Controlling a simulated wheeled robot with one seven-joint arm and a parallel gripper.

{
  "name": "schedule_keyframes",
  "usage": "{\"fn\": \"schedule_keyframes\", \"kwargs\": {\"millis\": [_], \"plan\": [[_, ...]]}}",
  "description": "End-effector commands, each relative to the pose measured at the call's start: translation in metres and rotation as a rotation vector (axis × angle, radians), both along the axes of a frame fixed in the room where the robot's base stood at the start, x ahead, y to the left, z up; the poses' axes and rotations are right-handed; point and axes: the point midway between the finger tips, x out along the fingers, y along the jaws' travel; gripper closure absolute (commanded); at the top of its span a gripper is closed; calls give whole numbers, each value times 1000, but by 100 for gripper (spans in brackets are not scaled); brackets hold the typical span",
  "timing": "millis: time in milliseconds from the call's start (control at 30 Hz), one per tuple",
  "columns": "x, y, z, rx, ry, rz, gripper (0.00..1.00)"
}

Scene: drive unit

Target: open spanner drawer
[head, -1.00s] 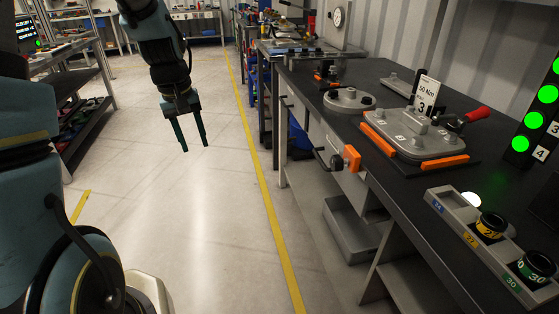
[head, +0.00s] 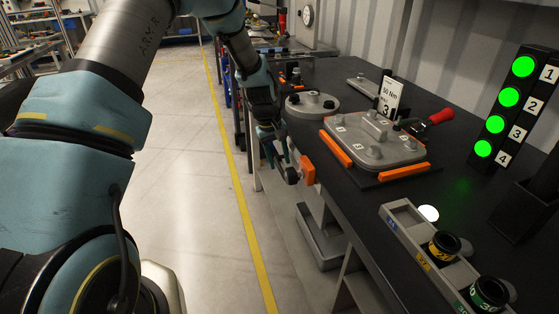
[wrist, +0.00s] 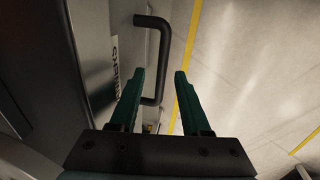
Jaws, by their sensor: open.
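In the wrist view, a black bar handle (wrist: 163,60) stands out from a grey drawer front (wrist: 88,45). A white label (wrist: 115,68) with dark lettering is on that front, partly cut off and hard to read. My gripper (wrist: 160,74) is open, with one green finger on each side of the handle in the picture. I cannot tell whether the fingers touch it. In the head view, my gripper (head: 275,150) is at the bench's front side, pointing down. The drawer front is mostly hidden there behind my arm. The drawer looks shut.
The bench top carries a grey plate fixture (head: 375,140), a round grey part (head: 311,105) and a socket tray (head: 410,240). The floor left of the bench is clear.

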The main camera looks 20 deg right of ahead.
Motion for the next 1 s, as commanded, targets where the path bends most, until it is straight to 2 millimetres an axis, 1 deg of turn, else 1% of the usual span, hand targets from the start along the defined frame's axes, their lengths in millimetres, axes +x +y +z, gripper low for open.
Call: {"fn": "schedule_keyframes", "kwargs": {"millis": [100, 200, 467, 900, 1000], "plan": [[-1, -2, -10, 1, 1, -1, 53], [-1, -3, -14, 0, 0, -1, 53], [0, -3, -16, 0, -1, -1, 53], [0, -3, -15, 0, -1, -1, 100], [0, -3, -15, 0, -1, -1, 100]]}}
